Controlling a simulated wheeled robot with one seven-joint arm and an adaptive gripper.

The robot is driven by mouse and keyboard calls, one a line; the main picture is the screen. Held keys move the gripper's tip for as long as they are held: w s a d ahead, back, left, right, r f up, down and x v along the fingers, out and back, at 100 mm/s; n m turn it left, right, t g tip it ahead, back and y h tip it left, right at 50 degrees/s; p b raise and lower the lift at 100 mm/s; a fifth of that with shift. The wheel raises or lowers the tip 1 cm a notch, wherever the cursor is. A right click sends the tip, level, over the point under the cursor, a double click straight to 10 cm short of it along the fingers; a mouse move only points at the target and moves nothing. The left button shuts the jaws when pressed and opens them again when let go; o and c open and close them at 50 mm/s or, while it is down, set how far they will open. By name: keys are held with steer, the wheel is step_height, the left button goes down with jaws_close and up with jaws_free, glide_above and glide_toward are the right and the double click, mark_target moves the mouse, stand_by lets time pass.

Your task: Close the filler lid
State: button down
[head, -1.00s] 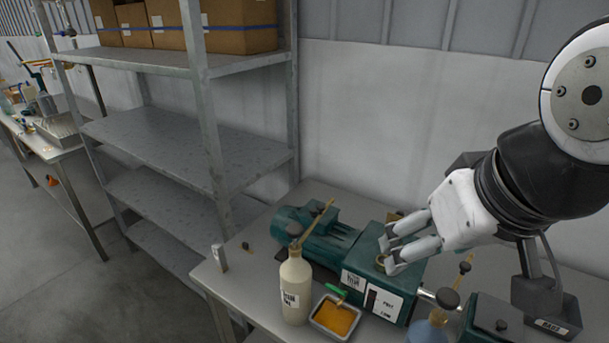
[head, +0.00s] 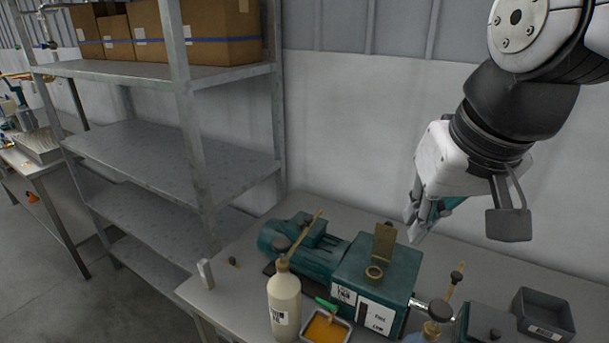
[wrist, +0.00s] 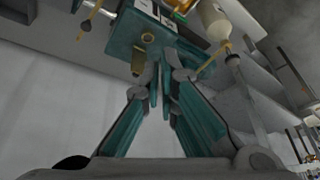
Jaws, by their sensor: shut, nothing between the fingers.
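The filler lid (head: 385,241) is a brass-coloured flap standing open, upright, behind the round filler opening (head: 376,272) on top of the green gearbox (head: 350,277). In the wrist view the lid (wrist: 138,61) and the ring of the opening (wrist: 147,38) show just beyond my fingers. My gripper (head: 412,232) is shut and empty, to the right of the lid and apart from it in the head view. The gripper's fingertips also show in the wrist view (wrist: 160,85).
A cream bottle (head: 284,302) and a tray of orange liquid (head: 327,329) stand in front of the gearbox. A grey bin (head: 543,314) is at the right. Metal shelving (head: 185,160) stands to the left. The wall is behind the bench.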

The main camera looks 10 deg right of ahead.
steer(key=w+d+m+g+b, duration=0.1)
steer(key=w+d+m+g, duration=0.15)
steer(key=w, duration=0.75)
steer(key=m+g+b, duration=0.1)
steer(key=m+b, duration=0.1)
glide_above(386, 239)
steer(key=s, duration=0.2)
steer(key=w+d+f+m+g+y+b, duration=0.2)
steer(key=w+d+f+m+g, duration=0.1)
steer(key=w+d+f, duration=0.6)
steer(key=s+a+f+p, duration=0.3)
steer(key=a+f+p, duration=0.1)
steer(key=f, duration=0.4)
steer(key=shift+a+f, duration=0.3)
steer(key=shift+a, duration=0.15)
